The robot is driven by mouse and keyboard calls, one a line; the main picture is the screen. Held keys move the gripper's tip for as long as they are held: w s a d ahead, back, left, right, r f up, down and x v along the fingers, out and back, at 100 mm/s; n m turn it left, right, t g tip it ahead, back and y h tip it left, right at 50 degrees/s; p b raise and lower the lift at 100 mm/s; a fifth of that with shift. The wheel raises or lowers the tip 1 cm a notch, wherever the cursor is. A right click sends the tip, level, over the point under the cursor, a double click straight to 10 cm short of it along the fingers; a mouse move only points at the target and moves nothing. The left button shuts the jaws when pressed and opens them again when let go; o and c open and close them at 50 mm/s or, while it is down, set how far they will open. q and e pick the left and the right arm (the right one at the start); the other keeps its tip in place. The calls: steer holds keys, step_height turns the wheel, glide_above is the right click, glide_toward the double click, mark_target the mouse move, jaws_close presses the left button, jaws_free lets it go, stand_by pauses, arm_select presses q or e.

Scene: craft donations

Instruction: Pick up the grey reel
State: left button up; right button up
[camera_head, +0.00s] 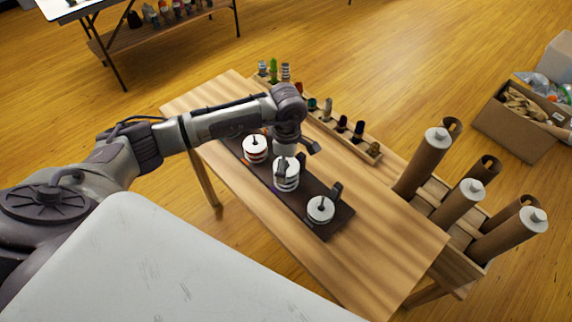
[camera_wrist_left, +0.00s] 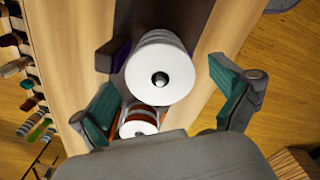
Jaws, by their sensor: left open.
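Three reels with white round flanges stand in a row on a dark board (camera_head: 335,222). The middle reel (camera_head: 288,184) looks pale grey between its flanges and is probably the grey reel; it also shows in the left wrist view (camera_wrist_left: 160,78). A reel with reddish-brown winding (camera_head: 255,150) stands behind it, and a pale reel (camera_head: 320,210) stands nearer the front. My left gripper (camera_head: 297,160) is over the middle reel, open, with its teal-padded fingers (camera_wrist_left: 165,80) on either side. Contact cannot be told. My right gripper is not in view.
The board lies on a wooden table (camera_head: 395,245). A narrow rack of small spools (camera_head: 335,122) runs along its far side. Cardboard tubes (camera_head: 424,160) stand in a wooden holder at the right. A cardboard box (camera_head: 515,125) is on the floor.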

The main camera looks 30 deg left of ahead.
arm_select(q)
steer(key=shift+f, duration=0.2)
steer(key=c, duration=1)
steer(key=shift+r, duration=0.1)
step_height(320, 180, up, 4)
steer(key=shift+d+b, duration=0.1)
steer(key=shift+b, duration=0.7)
steer(key=s+d+r, duration=0.2)
steer(key=d, duration=0.1)
steer(key=s+d+r+b, duration=0.1)
steer(key=s+d+r, duration=0.1)
steer(key=d, duration=0.1)
steer(key=s+d+r+b, duration=0.1)
steer(key=d+r, duration=0.2)
steer(key=d, duration=0.1)
steer(key=shift+s, duration=0.4)
